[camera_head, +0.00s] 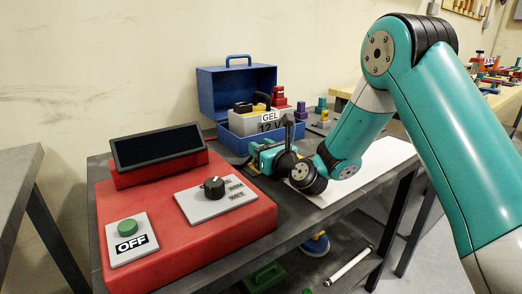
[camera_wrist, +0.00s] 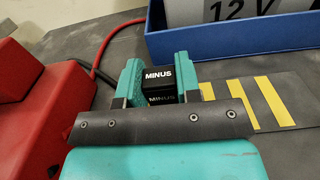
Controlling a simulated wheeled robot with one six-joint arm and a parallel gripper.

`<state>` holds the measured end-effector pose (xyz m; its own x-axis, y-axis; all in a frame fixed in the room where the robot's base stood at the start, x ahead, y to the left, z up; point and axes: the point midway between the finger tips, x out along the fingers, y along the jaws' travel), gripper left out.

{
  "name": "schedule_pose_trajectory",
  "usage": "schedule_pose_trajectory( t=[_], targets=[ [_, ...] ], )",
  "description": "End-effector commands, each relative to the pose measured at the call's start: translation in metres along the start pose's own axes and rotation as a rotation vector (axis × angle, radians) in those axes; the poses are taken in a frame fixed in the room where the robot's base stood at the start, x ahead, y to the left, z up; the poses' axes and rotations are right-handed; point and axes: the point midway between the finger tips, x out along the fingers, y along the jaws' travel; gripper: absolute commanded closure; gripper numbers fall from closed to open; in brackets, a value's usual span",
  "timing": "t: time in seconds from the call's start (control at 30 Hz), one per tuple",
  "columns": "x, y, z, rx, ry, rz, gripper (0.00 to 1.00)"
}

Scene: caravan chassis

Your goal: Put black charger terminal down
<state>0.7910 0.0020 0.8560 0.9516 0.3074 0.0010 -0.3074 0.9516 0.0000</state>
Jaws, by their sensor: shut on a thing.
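The black charger terminal (camera_wrist: 159,88), labelled MINUS, sits between the teal fingers of my gripper (camera_wrist: 160,76) in the wrist view. My gripper is shut on it. In the head view my gripper (camera_head: 264,156) is low over the grey table between the red charger (camera_head: 235,215) and the blue box (camera_head: 263,146). The terminal is not clearly visible there, and I cannot tell whether it touches the table. The charger has a dark screen, a dial and a green button above the word OFF.
The open blue box holds a grey battery (camera_head: 262,121) marked GEL 12 V. A black and yellow striped strip (camera_wrist: 250,98) lies right of my gripper. Red and black cables (camera_wrist: 98,48) run at its left. A white sheet (camera_head: 375,168) covers the table's right part.

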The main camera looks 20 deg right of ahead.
Motion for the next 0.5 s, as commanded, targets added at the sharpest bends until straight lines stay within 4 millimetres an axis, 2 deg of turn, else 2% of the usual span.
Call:
schedule_pose_trajectory(
  t=[0.07, 0.1, 0.2, 0.5],
  targets=[
    [0.0, -0.0001, -0.0033, 0.001, 0.0, 0.0, 0.93],
    [0.0, -0.0001, -0.0036, 0.001, 0.0, 0.0, 0.66],
    [0.0, -0.0001, -0.0027, 0.0, 0.0, 0.0, 0.43],
    [0.0, 0.0, -0.0009, 0.0, 0.0, 0.0, 0.43]
  ],
)
